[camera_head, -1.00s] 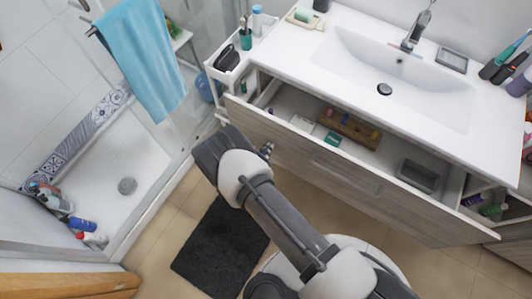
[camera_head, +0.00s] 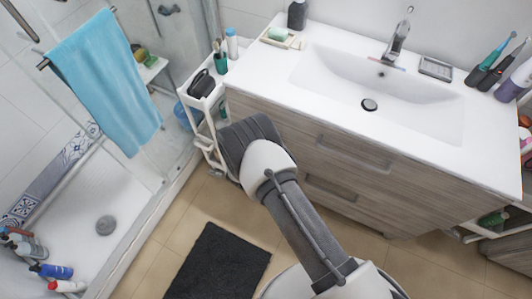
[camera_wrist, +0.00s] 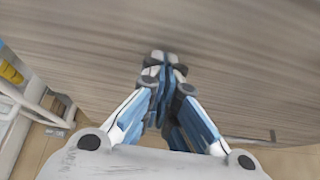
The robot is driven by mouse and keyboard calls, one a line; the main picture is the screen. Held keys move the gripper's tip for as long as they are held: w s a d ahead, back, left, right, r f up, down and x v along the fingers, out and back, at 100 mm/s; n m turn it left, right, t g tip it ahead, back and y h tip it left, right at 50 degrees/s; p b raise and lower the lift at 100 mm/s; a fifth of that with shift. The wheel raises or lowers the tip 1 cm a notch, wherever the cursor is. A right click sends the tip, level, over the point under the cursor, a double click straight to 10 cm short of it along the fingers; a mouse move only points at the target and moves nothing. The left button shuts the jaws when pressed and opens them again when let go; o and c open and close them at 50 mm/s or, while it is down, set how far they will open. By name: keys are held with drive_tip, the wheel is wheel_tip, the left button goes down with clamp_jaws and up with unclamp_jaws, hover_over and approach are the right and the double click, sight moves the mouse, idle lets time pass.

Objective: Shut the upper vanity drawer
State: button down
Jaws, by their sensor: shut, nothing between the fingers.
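The upper vanity drawer (camera_head: 420,178) has a wood-grain front with a recessed handle (camera_head: 355,152). Its front sits right under the white countertop, and none of its inside shows, so it looks shut. In the head view my wrist is at the left end of the vanity front and hides my fingers. In the wrist view my gripper (camera_wrist: 164,62) is shut and empty, its fingertips at a wood-grain front (camera_wrist: 235,65). I cannot tell whether they touch it.
A white countertop with a sink (camera_head: 380,90) tops the vanity. A narrow white cart (camera_head: 203,100) with bottles stands close to my wrist on the left. A black mat (camera_head: 220,262) lies on the tiled floor. A blue towel (camera_head: 105,80) hangs by the shower.

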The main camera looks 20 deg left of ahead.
drive_tip(key=shift+w+b, duration=0.45)
drive_tip(key=shift+w, duration=0.7)
drive_tip(key=shift+w+r, duration=0.1)
drive_tip(key=shift+r, duration=0.1)
